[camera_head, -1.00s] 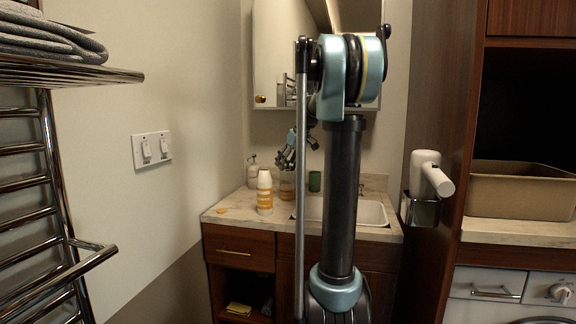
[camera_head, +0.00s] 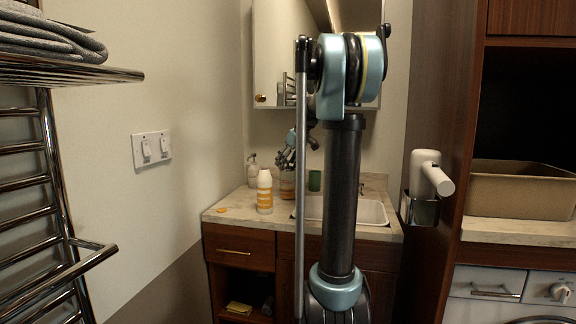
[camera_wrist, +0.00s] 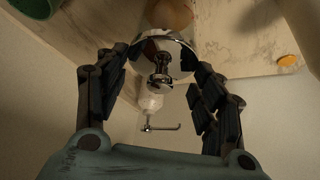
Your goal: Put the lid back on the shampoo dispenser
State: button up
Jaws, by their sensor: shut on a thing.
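My gripper (camera_wrist: 153,66) is shut on a shiny chrome round piece with a knob-like middle, which looks like the lid (camera_wrist: 161,78). In the head view my gripper (camera_head: 286,158) hangs above the back of the counter, partly hidden by my arm, and the lid cannot be made out there. A brownish container (camera_head: 287,188) stands below my gripper; it also shows at the top of the wrist view (camera_wrist: 170,14). A pale bottle with a chrome spout (camera_wrist: 150,101) shows beyond the lid in the wrist view. I cannot tell which container is the shampoo dispenser.
A white bottle with orange bands (camera_head: 265,192) stands on the counter (camera_head: 240,214), left of the brownish container. A green cup (camera_head: 315,181) stands to the right, near the sink (camera_head: 372,213). A flat orange piece (camera_head: 222,210) lies at the left. A mirror cabinet (camera_head: 272,60) hangs above.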

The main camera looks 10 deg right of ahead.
jog(key=o, duration=1)
jog(key=o, duration=0.3)
jog(key=shift+o, duration=0.2)
jog(key=shift+r, duration=0.1)
jog(key=shift+r, duration=3.4)
jog(key=shift+c, duration=0.6)
